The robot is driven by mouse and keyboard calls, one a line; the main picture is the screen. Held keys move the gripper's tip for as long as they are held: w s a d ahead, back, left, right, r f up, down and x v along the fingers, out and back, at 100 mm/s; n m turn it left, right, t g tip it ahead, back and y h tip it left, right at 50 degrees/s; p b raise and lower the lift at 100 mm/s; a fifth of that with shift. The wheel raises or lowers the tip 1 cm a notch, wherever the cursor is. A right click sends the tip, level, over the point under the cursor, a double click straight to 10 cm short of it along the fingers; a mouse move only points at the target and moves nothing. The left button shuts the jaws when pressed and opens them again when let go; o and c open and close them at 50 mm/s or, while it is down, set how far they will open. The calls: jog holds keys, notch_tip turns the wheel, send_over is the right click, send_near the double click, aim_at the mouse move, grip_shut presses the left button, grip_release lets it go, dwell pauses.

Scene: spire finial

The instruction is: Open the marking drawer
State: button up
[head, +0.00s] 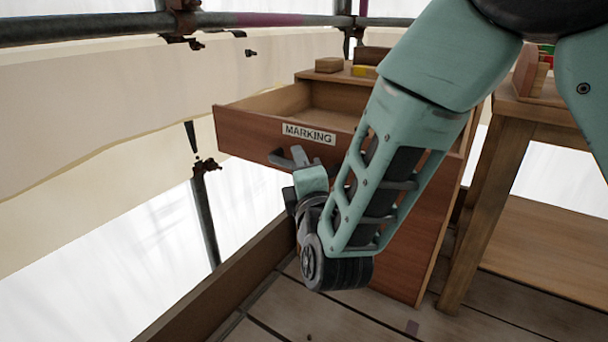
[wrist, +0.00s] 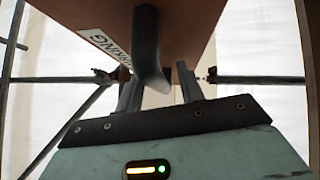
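The marking drawer (head: 242,132) in the head view is pulled out of the wooden cabinet (head: 407,259). Its front carries a white MARKING label (head: 309,134), and the visible part of its inside looks empty. A dark handle (head: 279,158) sits on the front below the label. My gripper (head: 297,157) is at the handle, with my arm hiding part of the drawer's right side. In the wrist view the handle (wrist: 149,50) reaches between the two spread fingers of my gripper (wrist: 161,68). A gap shows beside the right finger; contact on the left is unclear.
A small wooden block (head: 329,65) and a yellow item (head: 364,71) lie on the cabinet top. A wooden table (head: 486,207) stands to the right. Scaffold pipes (head: 245,19) and pale sheeting line the left and back. A low board (head: 222,287) edges the plank floor.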

jog(key=p+v, duration=0.9)
jog(key=v, duration=0.8)
jog(key=shift+s, duration=0.2)
